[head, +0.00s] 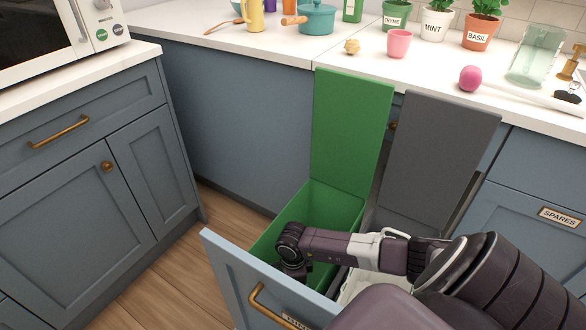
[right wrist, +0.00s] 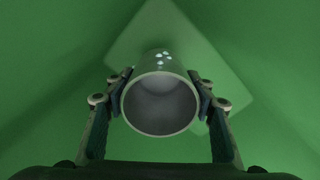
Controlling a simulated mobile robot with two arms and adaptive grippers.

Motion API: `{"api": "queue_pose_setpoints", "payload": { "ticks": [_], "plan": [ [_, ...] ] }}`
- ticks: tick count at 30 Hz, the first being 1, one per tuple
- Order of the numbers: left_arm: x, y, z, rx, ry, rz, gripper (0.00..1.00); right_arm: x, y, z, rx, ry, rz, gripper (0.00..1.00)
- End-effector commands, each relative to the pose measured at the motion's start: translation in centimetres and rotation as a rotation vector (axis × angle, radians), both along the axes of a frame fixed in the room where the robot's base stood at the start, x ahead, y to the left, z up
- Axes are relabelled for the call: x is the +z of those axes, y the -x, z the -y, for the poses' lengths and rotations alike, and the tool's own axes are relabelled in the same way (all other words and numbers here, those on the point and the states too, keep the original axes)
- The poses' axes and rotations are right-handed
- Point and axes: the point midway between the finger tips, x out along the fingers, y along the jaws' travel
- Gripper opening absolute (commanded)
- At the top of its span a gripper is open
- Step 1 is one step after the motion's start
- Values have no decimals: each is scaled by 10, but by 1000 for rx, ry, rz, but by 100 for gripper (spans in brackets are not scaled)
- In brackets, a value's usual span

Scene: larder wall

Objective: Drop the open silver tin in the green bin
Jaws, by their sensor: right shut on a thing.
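The green bin (head: 268,235) stands in a pulled-out drawer with its green lid (head: 350,130) raised. My right arm reaches over it, and the right gripper (head: 297,272) points down into its opening. In the right wrist view, the right gripper (right wrist: 160,98) is shut on the open silver tin (right wrist: 160,104), one finger on each side. The tin's round open mouth faces the camera, and its inside looks empty. Green bin walls surround it on all sides, with a paler patch at the bottom beyond it. The tin is hidden in the head view. My left gripper is not in view.
A second bin with a raised grey lid (head: 436,160) stands right of the green one. The drawer front (head: 240,285) has a brass handle. The counter holds a pink cup (head: 399,43), a pink ball-like item (head: 471,78), herb pots and a glass jar (head: 536,55).

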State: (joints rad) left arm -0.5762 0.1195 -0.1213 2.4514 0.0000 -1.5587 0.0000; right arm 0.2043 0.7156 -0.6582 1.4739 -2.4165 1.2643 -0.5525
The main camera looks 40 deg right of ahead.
Motion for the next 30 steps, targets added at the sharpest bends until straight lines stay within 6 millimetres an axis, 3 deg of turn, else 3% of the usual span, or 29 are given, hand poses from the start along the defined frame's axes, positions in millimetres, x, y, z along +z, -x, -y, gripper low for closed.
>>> {"api": "queue_pose_setpoints", "payload": {
  "ticks": [3,26,27,30],
  "plan": [
    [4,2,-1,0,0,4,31,-11,-1,0,-1,-1,2,21],
    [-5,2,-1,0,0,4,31,-22,-1,0,0,0,1,21],
    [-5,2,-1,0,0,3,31,-22,-1,0,0,0,1,52],
    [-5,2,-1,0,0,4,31,-22,-1,0,0,0,1,63]
  ]
}}
